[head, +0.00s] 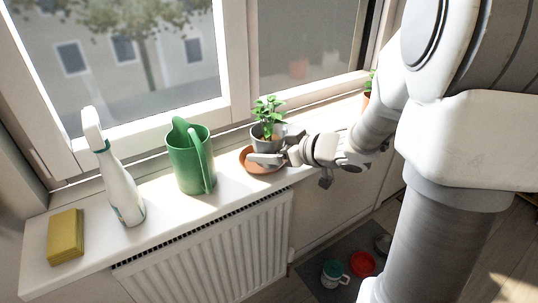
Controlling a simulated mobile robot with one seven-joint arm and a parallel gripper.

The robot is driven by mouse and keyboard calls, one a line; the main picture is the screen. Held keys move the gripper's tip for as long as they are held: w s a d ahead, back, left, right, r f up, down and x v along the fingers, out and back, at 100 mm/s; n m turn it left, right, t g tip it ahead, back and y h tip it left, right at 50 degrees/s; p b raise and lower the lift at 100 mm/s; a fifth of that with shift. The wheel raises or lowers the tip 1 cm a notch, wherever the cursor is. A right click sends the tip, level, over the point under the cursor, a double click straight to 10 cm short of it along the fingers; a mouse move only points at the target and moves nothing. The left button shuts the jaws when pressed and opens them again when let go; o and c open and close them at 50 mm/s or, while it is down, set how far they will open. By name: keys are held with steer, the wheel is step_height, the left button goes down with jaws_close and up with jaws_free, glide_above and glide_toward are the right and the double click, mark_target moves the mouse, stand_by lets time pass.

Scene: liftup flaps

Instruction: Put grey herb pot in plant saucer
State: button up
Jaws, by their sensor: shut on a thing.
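The grey herb pot (262,132) with a leafy green plant (268,112) is upright on the windowsill side of the head view. The terracotta-coloured plant saucer (262,169) is on the white sill, directly under and around the pot's lower part in the picture. My gripper (273,148) reaches in from the right and is shut on the pot. One finger crosses in front of the pot and hides its lower part. I cannot tell whether the pot's base touches the saucer or is slightly above it.
A green watering can (190,160), a white spray bottle (120,185) and a yellow sponge (65,237) stand left along the sill (165,215). Another potted plant (367,97) is partly hidden behind my arm. The window is behind; a radiator (215,255) is below.

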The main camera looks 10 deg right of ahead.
steer(key=shift+f, duration=0.15)
steer(key=shift+f, duration=0.25)
steer(key=o, duration=1.5)
steer(key=shift+o, duration=0.2)
steer(key=shift+r, duration=0.25)
steer(key=p+v, duration=0.4)
steer(key=v, duration=0.8)
